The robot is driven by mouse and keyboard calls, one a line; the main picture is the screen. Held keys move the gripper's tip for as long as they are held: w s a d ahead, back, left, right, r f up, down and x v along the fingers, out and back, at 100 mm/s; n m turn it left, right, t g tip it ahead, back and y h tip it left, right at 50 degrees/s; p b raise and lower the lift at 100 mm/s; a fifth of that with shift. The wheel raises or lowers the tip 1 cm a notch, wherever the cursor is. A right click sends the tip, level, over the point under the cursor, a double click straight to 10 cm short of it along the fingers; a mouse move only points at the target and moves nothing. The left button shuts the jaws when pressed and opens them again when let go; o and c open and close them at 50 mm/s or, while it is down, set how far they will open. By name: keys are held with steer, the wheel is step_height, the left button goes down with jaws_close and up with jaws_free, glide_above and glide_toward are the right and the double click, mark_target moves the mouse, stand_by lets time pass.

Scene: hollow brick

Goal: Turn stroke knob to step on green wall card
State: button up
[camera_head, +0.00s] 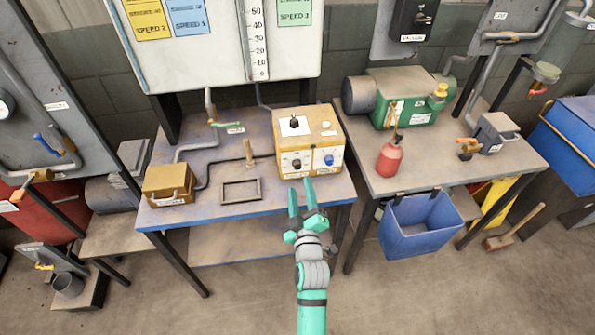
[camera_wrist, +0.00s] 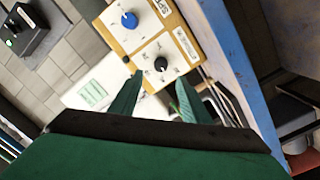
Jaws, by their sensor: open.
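The yellow control box (camera_head: 310,140) stands on the blue table and has a black knob (camera_head: 296,163) and a blue knob (camera_head: 328,159) on its front. In the wrist view the black knob (camera_wrist: 161,64) sits on a white dial plate beside a label that seems to begin "STRO"; the blue knob (camera_wrist: 129,19) has a label beginning "SP". The green wall card (camera_head: 295,12), reading "SPEED 3", hangs on the white board. My gripper (camera_head: 300,184) is open and empty in front of the box, below the knobs. In the wrist view its fingertips (camera_wrist: 158,80) point toward the black knob, apart from it.
Yellow (camera_head: 148,18) and blue (camera_head: 188,16) cards share the board with a vertical scale. A small frame (camera_head: 240,191) and a yellow block (camera_head: 169,186) are on the table left of the box. A red bottle (camera_head: 391,158) stands on the right-hand table, above a blue bin (camera_head: 418,225).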

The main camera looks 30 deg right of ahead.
mark_target(297, 167)
steer(key=x, duration=0.8)
steer(key=shift+w, duration=0.15)
steer(key=c, duration=1)
